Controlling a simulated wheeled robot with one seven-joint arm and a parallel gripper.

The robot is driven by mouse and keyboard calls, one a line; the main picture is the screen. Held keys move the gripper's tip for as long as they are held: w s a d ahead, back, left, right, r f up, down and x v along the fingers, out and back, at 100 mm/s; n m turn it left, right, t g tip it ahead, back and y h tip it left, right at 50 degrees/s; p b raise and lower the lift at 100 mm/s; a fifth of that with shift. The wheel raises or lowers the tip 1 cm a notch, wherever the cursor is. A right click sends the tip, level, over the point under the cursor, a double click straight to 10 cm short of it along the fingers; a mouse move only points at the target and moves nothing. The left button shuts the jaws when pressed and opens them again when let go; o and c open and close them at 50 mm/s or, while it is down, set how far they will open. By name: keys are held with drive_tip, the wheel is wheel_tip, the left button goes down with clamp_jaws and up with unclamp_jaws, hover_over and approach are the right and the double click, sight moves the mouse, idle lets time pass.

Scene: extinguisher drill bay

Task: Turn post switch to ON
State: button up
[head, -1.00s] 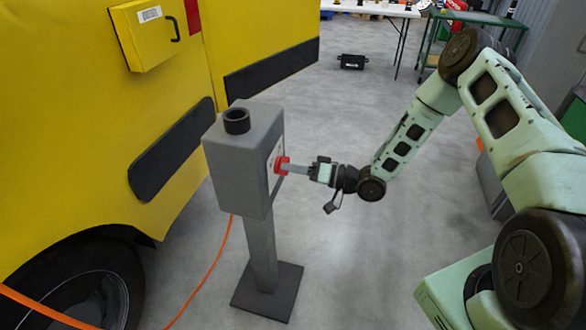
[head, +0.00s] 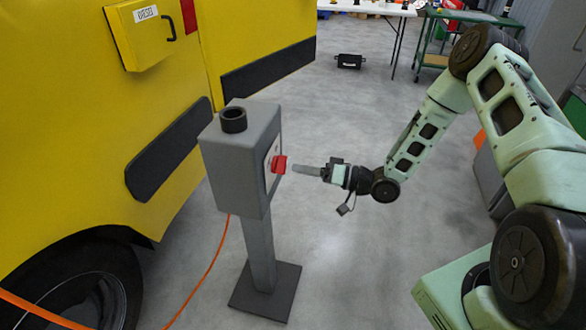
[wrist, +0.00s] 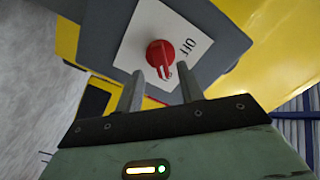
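The post switch is a red knob (head: 279,164) on the right-hand face of a grey box on a post. In the wrist view the knob (wrist: 158,53) sits on a white plate (wrist: 139,38) with "OFF" printed to its right. A white mark on the knob's handle points down, toward the space between my fingers. No "ON" label is readable. My gripper (head: 294,168) is level with the knob, with a small gap between its fingertips and it. In the wrist view my gripper (wrist: 162,68) is open, its two fingers apart with nothing held between them.
The grey post box (head: 238,165) stands on a dark base plate (head: 265,291). A yellow vehicle (head: 60,130) is close on the left, and an orange cable (head: 207,275) runs along the floor. A black case (head: 349,61) lies farther back. Floor right of the post is clear.

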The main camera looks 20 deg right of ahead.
drive_tip(key=b+v, duration=0.1)
drive_tip(key=v, duration=1.2)
drive_tip(key=shift+s+d, duration=0.2)
drive_tip(key=shift+d, duration=0.05)
drive_tip(key=w+a+r+n+g+h+p, duration=0.2)
drive_tip(key=w+a+r+n+g+h, duration=0.1)
drive_tip(key=w+a+r+h, duration=0.35)
drive_tip(key=s+a+r+n+g+h+p, duration=0.1)
drive_tip(key=s+a+r+g+h+p, duration=0.15)
drive_tip(key=a+r+h, duration=0.35)
drive_tip(key=s+a+r+g, duration=0.1)
drive_tip(key=s+a+r, duration=0.2)
drive_tip(key=s, duration=0.6)
drive_tip(key=s+a+r+n+g+h+p, duration=0.1)
drive_tip(key=s+r, duration=0.3)
drive_tip(key=s, duration=0.4)
drive_tip(key=s+a+r+n+g, duration=0.1)
drive_tip(key=s+a+r+g, duration=0.2)
drive_tip(key=s, duration=0.6)
drive_tip(key=shift+s+a+r+p, duration=0.3)
drive_tip(key=shift+s+a+r, duration=0.1)
drive_tip(key=shift+a, duration=0.4)
drive_tip(key=shift+h, duration=0.25)
